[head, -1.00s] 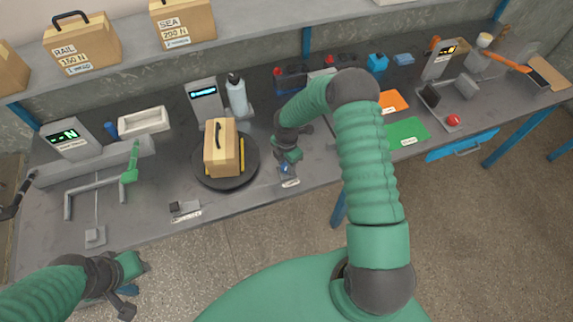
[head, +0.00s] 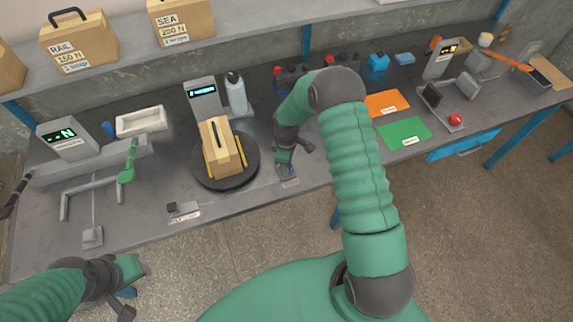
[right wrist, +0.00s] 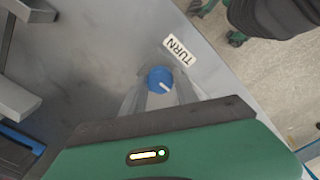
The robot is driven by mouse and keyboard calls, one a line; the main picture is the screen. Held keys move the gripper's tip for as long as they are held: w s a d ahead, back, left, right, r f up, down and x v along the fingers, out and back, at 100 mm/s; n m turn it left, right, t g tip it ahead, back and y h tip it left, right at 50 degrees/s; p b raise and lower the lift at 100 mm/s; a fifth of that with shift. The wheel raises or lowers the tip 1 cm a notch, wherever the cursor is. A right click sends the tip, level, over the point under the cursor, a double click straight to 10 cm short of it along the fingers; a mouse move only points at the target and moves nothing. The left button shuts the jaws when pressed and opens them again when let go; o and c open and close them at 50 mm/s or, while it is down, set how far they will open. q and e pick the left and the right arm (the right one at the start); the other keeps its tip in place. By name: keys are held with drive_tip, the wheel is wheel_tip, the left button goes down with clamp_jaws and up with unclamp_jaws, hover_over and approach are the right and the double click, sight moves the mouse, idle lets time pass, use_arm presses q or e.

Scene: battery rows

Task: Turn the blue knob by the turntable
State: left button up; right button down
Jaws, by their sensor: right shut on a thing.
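The blue knob (right wrist: 160,80) sits on the bench beside a white TURN label (right wrist: 179,50) in the right wrist view. My right gripper (head: 285,168) is down at the bench's front edge, right of the turntable, shut on the knob. In the head view the gripper mostly hides the knob. The black turntable (head: 220,184) carries a tan case (head: 222,147) with a dark handle, lying between yellow strips and turned at a slant. My left gripper (head: 128,288) hangs in front of the bench at lower left, away from everything; its finger opening is unclear.
A grey display box (head: 205,98) and a bottle (head: 236,92) stand behind the turntable. A green-handled metal fixture (head: 127,165) is to the left. Orange (head: 387,103) and green (head: 404,132) mats lie to the right. Labelled cases stand on the shelf above.

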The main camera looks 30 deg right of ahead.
drive_tip(key=m, duration=0.4)
drive_tip(key=shift+w+m+b, duration=0.15)
drive_tip(key=shift+m+b, duration=0.15)
drive_tip(key=shift+b, duration=0.05)
drive_tip(key=m, duration=0.3)
drive_tip(key=shift+m, duration=0.4)
drive_tip(key=m, duration=0.4)
drive_tip(key=shift+b, duration=0.4)
drive_tip(key=m, duration=1)
drive_tip(key=shift+p, duration=0.3)
drive_tip(key=m+p, duration=0.1)
drive_tip(key=m, duration=0.6)
drive_tip(key=shift+a, duration=0.1)
